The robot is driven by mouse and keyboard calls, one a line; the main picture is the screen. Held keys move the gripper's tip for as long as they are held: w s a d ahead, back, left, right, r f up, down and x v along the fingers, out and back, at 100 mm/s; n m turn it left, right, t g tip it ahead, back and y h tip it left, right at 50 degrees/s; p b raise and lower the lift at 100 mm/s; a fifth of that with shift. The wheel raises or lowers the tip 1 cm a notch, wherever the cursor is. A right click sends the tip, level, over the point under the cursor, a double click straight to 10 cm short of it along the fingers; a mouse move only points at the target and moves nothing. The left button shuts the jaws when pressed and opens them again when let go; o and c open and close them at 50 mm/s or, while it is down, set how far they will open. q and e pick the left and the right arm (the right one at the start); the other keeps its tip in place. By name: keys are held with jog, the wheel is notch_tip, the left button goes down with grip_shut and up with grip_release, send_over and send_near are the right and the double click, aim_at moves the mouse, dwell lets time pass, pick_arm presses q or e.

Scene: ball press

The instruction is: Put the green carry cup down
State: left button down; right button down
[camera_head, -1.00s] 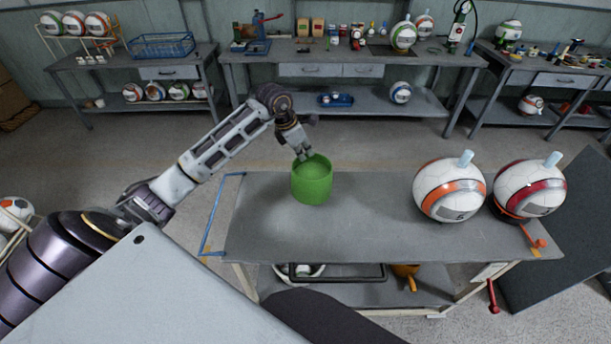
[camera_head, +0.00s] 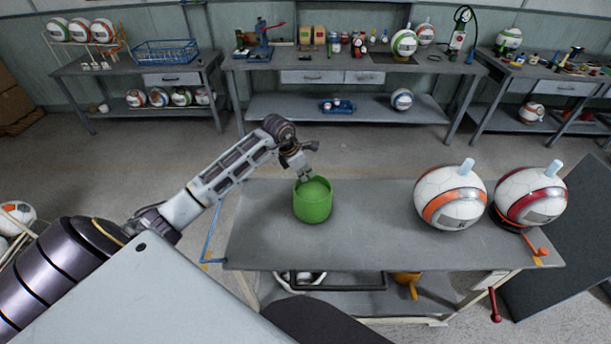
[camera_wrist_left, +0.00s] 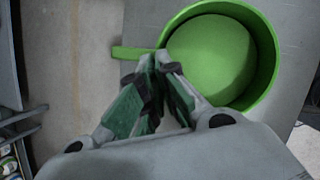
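The green carry cup (camera_head: 313,205) is upright at the back left part of the grey table (camera_head: 375,245). Its base is at or just above the tabletop; I cannot tell whether it touches. My left gripper (camera_head: 305,179) is at the cup's far left rim. In the left wrist view, my left gripper (camera_wrist_left: 160,62) has its fingers close together on the handle at the rim of the cup (camera_wrist_left: 210,60). The fingers hide part of the handle. The cup looks empty inside. My right gripper is not in view.
Two balls, one orange-striped (camera_head: 450,197) and one red-striped (camera_head: 530,194), stand on the table's right side, each with a pale peg on top. The middle of the table is clear. A blue frame (camera_head: 210,232) is at the table's left edge.

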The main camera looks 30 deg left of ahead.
pick_arm(q)
jog(key=shift+f, duration=0.65)
jog(key=c, duration=1.6)
grip_release()
jog(key=shift+c, duration=0.2)
jog(key=v, duration=1.2)
jog(key=shift+b, duration=0.45)
